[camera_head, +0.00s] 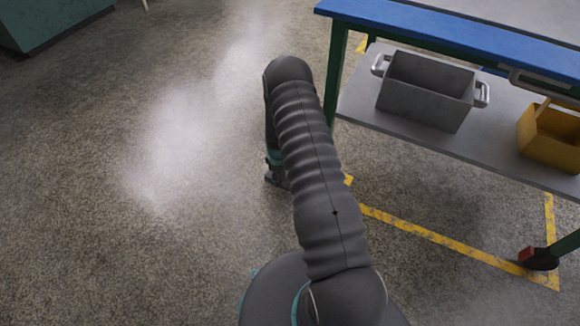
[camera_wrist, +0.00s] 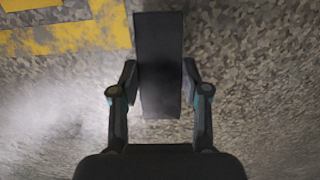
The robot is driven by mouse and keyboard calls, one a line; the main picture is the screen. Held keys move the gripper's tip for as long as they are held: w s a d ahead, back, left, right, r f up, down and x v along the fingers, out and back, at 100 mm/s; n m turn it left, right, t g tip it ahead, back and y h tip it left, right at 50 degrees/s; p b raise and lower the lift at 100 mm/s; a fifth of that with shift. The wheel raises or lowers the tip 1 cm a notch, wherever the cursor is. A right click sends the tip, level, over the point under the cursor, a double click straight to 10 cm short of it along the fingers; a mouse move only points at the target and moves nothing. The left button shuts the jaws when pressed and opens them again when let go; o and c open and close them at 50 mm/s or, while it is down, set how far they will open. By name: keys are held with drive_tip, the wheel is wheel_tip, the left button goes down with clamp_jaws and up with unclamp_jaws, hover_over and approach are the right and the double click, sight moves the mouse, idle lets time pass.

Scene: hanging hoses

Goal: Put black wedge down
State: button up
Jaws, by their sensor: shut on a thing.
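The black wedge (camera_wrist: 160,50) is a long, dark, flat-faced block in the wrist view, reaching from the top edge down between my fingers. My gripper (camera_wrist: 160,85) is shut on it, with one finger against each side. Speckled floor shows around the wedge; I cannot tell whether the wedge touches it. In the head view my arm hides most of the gripper, and the wedge cannot be made out there.
A workbench with a blue-edged top (camera_head: 450,30) stands at the right. Its lower shelf (camera_head: 365,105) holds a grey metal bin (camera_head: 422,98) and a yellow box (camera_head: 552,135). Yellow tape (camera_head: 430,235) marks the floor. Open floor (camera_head: 90,200) lies left, with whitish haze above it.

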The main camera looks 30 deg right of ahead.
drive_tip(key=w+d, duration=0.4)
drive_tip(key=d, duration=0.1)
drive_tip(key=w+d, duration=0.2)
drive_tip(key=shift+d+b, duration=0.3)
drive_tip(key=shift+d, duration=0.05)
drive_tip(key=shift+f, duration=1.7)
drive_tip(key=shift+f+b, duration=0.15)
drive_tip(key=shift+b, duration=0.15)
drive_tip(key=o, duration=1.2)
wheel_tip(320, 180, up, 12)
drive_tip(key=p, duration=0.1)
